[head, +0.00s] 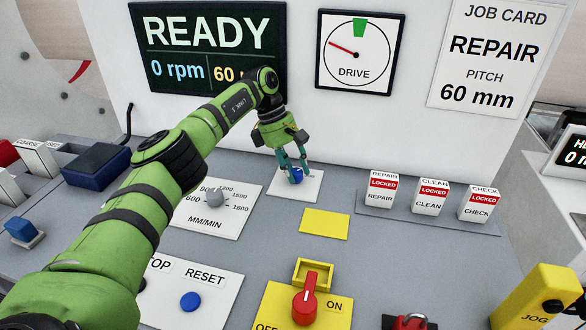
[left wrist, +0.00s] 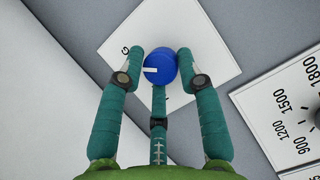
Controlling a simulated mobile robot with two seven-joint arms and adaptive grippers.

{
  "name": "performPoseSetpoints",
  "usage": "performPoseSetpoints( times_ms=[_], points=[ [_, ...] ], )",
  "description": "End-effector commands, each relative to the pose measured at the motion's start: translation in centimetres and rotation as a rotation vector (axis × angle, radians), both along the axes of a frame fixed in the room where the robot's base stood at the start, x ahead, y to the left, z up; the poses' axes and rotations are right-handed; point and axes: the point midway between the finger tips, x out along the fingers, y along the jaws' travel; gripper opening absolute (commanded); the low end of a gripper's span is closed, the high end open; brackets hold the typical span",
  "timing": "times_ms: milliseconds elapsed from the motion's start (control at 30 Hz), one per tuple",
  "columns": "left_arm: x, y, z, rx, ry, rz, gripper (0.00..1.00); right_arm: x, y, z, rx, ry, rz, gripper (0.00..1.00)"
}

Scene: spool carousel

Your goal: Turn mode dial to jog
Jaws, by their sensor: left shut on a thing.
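The blue dial (head: 297,176) stands on a small white plate (head: 310,190) in the middle of the grey bench in the head view. The left wrist view shows the round blue dial (left wrist: 160,67) with a white pointer mark directed to the left of that picture. One letter, like a G, shows on the plate (left wrist: 205,50) there; the other lettering is hidden. My left gripper (head: 296,168) reaches down from above with its teal fingers shut on the dial, one on each side and a third below it. My right gripper is in neither view.
A grey speed knob (head: 214,197) on its white scale plate is left of the dial. Locked blocks (head: 430,198) stand to the right. A red switch (head: 306,298) and a yellow JOG-marked box (head: 540,297) are in front. The screen (head: 210,48) reads READY, 0 rpm.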

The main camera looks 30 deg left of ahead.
Motion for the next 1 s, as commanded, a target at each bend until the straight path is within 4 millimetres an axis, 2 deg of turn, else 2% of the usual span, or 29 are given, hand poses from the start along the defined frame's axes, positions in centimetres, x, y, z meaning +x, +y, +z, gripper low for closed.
performPoseSetpoints(
  times_ms=[33,533,567,600,1000],
  points=[
    [0.00,-0.59,0.06,-0.009,0.002,-0.021,0.03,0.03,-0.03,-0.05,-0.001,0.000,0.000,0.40],
    [-0.15,-0.58,-0.12,-0.008,0.008,-0.041,0.03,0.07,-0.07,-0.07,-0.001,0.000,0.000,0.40],
    [-0.16,-0.59,-0.13,-0.008,0.008,-0.041,0.44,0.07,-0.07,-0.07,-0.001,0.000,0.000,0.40],
    [-0.15,-0.57,-0.13,-0.008,0.008,-0.041,0.56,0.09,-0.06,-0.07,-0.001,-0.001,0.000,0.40],
    [-0.04,-0.01,0.38,-0.003,0.003,-0.031,0.56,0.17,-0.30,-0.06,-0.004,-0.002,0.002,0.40]
  ],
)
